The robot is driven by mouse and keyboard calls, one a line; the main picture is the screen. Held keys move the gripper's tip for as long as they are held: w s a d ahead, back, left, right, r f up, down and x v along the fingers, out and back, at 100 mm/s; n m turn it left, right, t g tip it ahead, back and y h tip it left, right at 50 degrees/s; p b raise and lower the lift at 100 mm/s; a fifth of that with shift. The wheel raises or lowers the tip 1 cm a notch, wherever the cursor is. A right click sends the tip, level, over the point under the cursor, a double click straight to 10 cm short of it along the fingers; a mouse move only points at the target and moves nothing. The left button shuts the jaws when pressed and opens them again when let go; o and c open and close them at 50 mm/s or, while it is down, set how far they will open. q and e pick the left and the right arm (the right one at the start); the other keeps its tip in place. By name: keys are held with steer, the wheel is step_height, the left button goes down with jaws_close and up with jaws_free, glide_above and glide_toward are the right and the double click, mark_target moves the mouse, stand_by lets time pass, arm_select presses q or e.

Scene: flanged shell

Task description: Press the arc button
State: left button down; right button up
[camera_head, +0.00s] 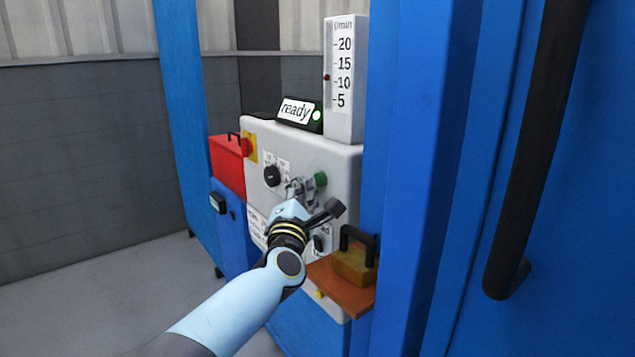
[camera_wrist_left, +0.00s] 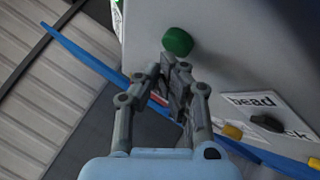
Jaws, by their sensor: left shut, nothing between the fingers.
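A round green button (camera_head: 320,179) sticks out from the upper right of a light grey control panel (camera_head: 335,158). It also shows in the left wrist view (camera_wrist_left: 177,41), near the top middle. I cannot read an arc label on it. My left gripper (camera_head: 301,187) is shut and empty in front of the panel, close to the button and to its left in the head view. My right gripper is not in view.
A black knob (camera_head: 272,176) and a red-yellow switch (camera_head: 247,147) are on the panel's left. A "ready" display (camera_head: 298,111) and a flow gauge (camera_head: 345,80) stand on top. A brown block with a black handle (camera_head: 354,264) and a blue wall (camera_head: 425,150) stand right.

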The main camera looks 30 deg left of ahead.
arm_select(q)
steer(key=shift+w+d, duration=0.2)
steer(key=shift+w, duration=0.3)
stand_by(0.8)
steer(key=shift+s, duration=0.1)
steer(key=shift+s+a, duration=0.4)
steer(key=shift+s, duration=0.4)
steer(key=s, duration=0.1)
steer(key=s+a+p, duration=0.1)
steer(key=s, duration=0.1)
steer(key=s+a, duration=0.1)
steer(key=shift+s+p, duration=0.3)
steer(key=shift+p, duration=0.1)
stand_by(0.7)
